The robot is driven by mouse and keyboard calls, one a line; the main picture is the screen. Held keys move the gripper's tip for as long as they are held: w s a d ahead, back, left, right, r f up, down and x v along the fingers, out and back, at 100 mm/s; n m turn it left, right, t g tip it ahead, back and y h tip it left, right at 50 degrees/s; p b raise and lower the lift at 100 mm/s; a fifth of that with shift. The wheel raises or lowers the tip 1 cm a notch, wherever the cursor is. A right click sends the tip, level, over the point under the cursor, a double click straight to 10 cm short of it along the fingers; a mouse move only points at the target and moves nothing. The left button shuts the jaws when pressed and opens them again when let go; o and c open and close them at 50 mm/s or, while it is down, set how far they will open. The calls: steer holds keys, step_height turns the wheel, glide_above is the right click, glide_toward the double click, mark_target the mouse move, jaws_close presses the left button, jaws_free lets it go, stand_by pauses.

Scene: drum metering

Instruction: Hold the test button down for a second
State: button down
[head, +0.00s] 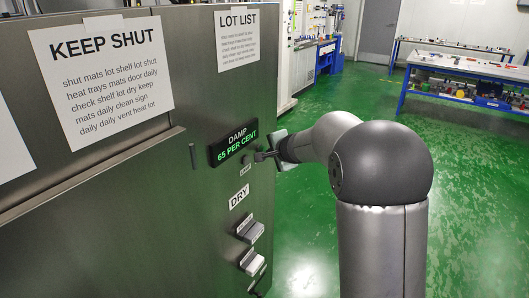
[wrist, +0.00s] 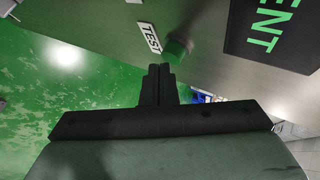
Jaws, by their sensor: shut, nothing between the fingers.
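The test button (wrist: 178,48) is a short green round knob on the metal cabinet front, with a TEST label (wrist: 150,38) beside it in the wrist view. In the head view the button (head: 246,160) sits just under the display (head: 233,148), which reads DAMP 65 PER CENT. My gripper (head: 259,156) is shut and empty, its fingertips close to the button. In the wrist view its fingertips (wrist: 160,68) end right beside the button's near end. I cannot tell whether they touch it or whether it is pressed in.
Below the button are a DRY label (head: 239,197) and two jutting grey switches, upper (head: 250,230) and lower (head: 252,262). Paper notices (head: 102,82) hang on the cabinet (head: 120,220). Green floor (head: 300,215) is open to the right; workbenches stand far back.

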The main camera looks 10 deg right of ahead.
steer(key=shift+s+d, duration=0.2)
steer(key=shift+d, duration=0.15)
steer(key=shift+d, duration=0.1)
steer(key=s+d+b, duration=0.2)
steer(key=s+d, duration=0.1)
steer(key=shift+s+d, duration=0.1)
steer(key=shift+d, duration=0.25)
